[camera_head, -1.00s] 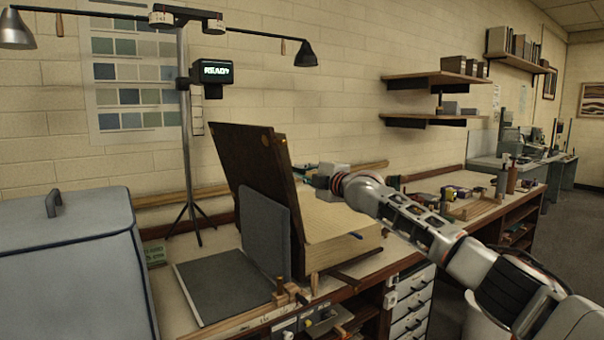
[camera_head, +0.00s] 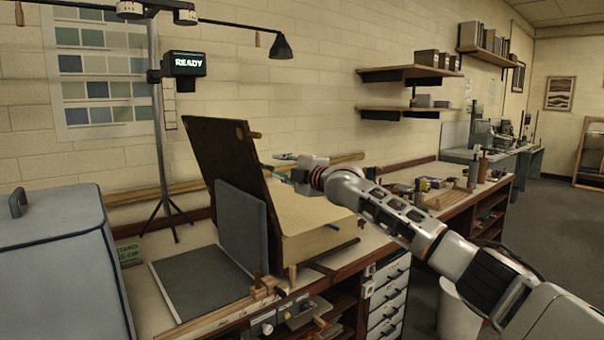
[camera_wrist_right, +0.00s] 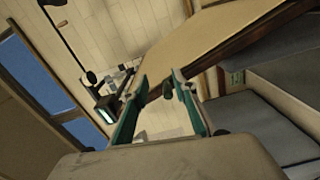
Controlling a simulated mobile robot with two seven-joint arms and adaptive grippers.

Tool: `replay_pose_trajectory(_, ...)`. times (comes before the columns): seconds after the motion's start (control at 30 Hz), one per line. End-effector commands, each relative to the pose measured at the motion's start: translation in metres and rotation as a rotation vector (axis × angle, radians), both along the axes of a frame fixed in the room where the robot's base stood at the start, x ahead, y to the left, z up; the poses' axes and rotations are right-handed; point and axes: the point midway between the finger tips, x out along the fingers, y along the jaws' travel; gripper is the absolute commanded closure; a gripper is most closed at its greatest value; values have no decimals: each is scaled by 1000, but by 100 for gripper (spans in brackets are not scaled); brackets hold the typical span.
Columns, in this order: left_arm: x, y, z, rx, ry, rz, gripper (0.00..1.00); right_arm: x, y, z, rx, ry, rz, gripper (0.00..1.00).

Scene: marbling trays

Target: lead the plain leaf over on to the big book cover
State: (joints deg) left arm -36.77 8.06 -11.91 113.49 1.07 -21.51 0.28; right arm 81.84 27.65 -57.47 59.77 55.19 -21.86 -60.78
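The big book stands on the bench. Its dark brown cover (camera_head: 225,155) is raised, leaning back to the left. The cream page block (camera_head: 315,222) lies to its right. I cannot tell a plain leaf apart from the block's top. My right gripper (camera_head: 279,167) is over the block, near the cover's right edge; contact is unclear. My left gripper is not in view.
A grey panel (camera_head: 242,225) stands upright before the cover, with a flat grey panel (camera_head: 200,283) at its foot. A lamp stand (camera_head: 160,130) with a READY display (camera_head: 184,64) rises behind. A blue-grey case (camera_head: 55,260) is at left. Wooden pieces lie along the bench front.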

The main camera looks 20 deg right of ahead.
Motion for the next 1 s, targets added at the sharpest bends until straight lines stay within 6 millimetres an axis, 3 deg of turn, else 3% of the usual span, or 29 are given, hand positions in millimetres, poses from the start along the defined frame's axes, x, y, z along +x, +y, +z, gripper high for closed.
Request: replay_pose_trajectory(1.0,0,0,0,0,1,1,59,-47,-18,1,0,-4,-2,72)
